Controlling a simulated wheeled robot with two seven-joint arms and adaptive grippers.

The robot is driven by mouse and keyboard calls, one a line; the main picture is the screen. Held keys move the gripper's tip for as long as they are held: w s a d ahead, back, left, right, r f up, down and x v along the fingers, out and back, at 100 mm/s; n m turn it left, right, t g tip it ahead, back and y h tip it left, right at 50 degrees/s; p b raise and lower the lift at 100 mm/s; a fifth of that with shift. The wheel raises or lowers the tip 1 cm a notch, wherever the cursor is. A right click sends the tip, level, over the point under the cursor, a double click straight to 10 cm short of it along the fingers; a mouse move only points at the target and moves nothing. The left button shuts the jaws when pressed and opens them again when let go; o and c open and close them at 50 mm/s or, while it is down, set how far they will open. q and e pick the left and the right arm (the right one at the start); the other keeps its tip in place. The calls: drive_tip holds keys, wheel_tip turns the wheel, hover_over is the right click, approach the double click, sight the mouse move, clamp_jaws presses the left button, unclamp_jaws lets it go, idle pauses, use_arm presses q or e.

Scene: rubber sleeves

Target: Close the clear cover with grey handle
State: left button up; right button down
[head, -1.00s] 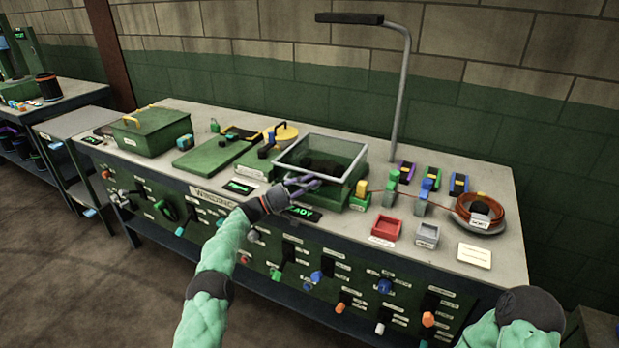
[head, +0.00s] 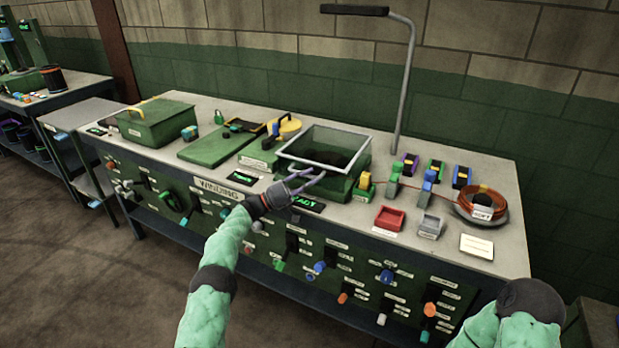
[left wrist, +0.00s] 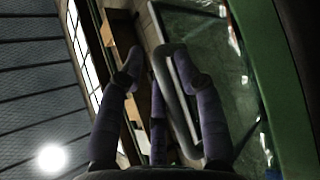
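The clear cover (head: 325,148) with a pale grey frame sits over a green-based unit (head: 335,186) at the middle of the bench. It stands raised at a tilt, and dark contents show through it. My left gripper (head: 316,176) is at its front edge with the fingers spread. In the left wrist view the grey handle (left wrist: 178,95) shows as a bar between my left fingers (left wrist: 162,68); the fingers stand apart, and contact with the bar is unclear. My right arm shows only at the lower right; its gripper is out of view.
A small display (head: 307,203) is in front of the unit. A red tray (head: 389,218), a grey tray (head: 430,226) and an orange wire coil (head: 482,203) stand to the right. A green box (head: 155,122) is at the left. A lamp post (head: 404,85) rises behind.

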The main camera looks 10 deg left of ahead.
use_arm(q)
drive_tip(key=shift+w+d+f, duration=0.1)
drive_tip(key=shift+w+d, duration=0.05)
drive_tip(key=shift+a+f, duration=0.2)
drive_tip(key=shift+a, duration=0.15)
drive_tip(key=v, duration=1.1)
drive_tip(key=shift+s+a, duration=0.2)
drive_tip(key=shift+s, duration=0.1)
drive_tip(key=shift+a+r, duration=0.1)
